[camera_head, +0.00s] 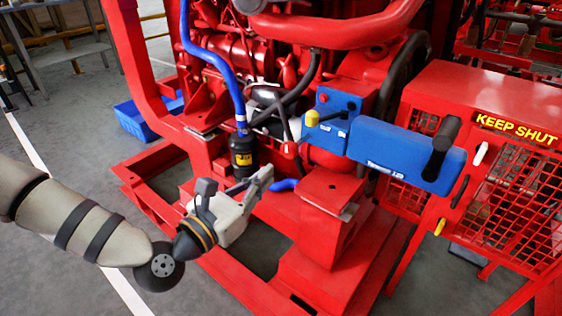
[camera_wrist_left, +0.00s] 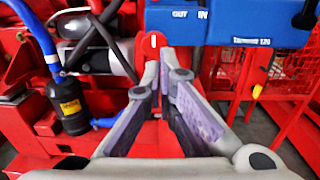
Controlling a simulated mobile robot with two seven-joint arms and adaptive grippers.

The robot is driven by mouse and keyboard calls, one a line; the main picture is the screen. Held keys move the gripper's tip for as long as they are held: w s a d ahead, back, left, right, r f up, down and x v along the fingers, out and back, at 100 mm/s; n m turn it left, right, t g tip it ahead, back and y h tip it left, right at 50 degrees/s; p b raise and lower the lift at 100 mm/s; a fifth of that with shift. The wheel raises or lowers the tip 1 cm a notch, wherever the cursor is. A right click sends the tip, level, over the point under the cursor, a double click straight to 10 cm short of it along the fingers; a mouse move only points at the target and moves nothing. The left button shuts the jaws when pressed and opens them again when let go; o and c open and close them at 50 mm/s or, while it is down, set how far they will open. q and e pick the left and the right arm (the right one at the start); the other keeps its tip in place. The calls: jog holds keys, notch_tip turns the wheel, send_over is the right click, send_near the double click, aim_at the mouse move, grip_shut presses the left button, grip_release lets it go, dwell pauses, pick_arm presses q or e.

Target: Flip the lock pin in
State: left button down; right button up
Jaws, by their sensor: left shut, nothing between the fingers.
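In the left wrist view the blue box (camera_wrist_left: 172,22) carries the lettering OUT and IN. I cannot tell for sure which part is the lock pin. A small red tab with a white mark (camera_head: 289,148) sits below the knob; it also shows in the wrist view (camera_wrist_left: 153,41), just beyond the fingertips. My left gripper (camera_head: 264,174) is shut and empty, below and left of the knob. My right gripper is not in view.
A long blue block (camera_head: 406,154) with a black handle (camera_head: 441,146) juts out to the right. A red mesh cage (camera_head: 510,190) marked KEEP SHUT stands beyond it. A black canister (camera_head: 243,152) on a blue hose is close to my left gripper. Grey floor is free at lower left.

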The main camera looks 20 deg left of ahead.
aim_at(291, 155)
pick_arm(q)
jog(key=x, duration=0.6)
jog(key=shift+w+d, duration=0.1)
jog(key=shift+w, duration=0.1)
jog(key=shift+w+d+f+b, duration=0.1)
jog(key=shift+w+b, duration=0.2)
jog(key=shift+b, duration=0.15)
jog(key=b+x, duration=0.2)
jog(key=x, duration=0.1)
jog(key=shift+w+d+f, duration=0.15)
jog(key=shift+w, duration=0.2)
jog(key=shift+r, duration=0.25)
